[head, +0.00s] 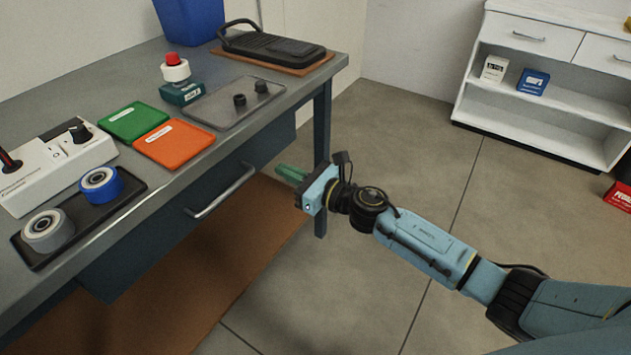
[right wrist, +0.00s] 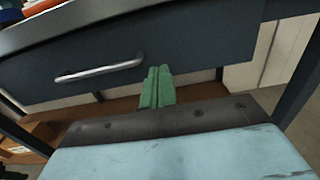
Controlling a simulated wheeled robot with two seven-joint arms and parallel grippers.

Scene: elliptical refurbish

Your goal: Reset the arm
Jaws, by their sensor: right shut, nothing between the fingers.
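My right arm (head: 425,245) reaches in from the right in the head view, out over the floor beside the workbench. My right gripper (head: 288,172) has green fingers and points toward the bench. In the right wrist view the two green fingers (right wrist: 157,88) lie together, shut with nothing between them. They point toward the drawer front below the bench top, near its handle (right wrist: 100,70); I cannot tell the exact gap. My left gripper is in neither view.
A drawer handle (head: 222,192) juts out. A white shelf unit (head: 555,95) stands at back right. Floor between is clear.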

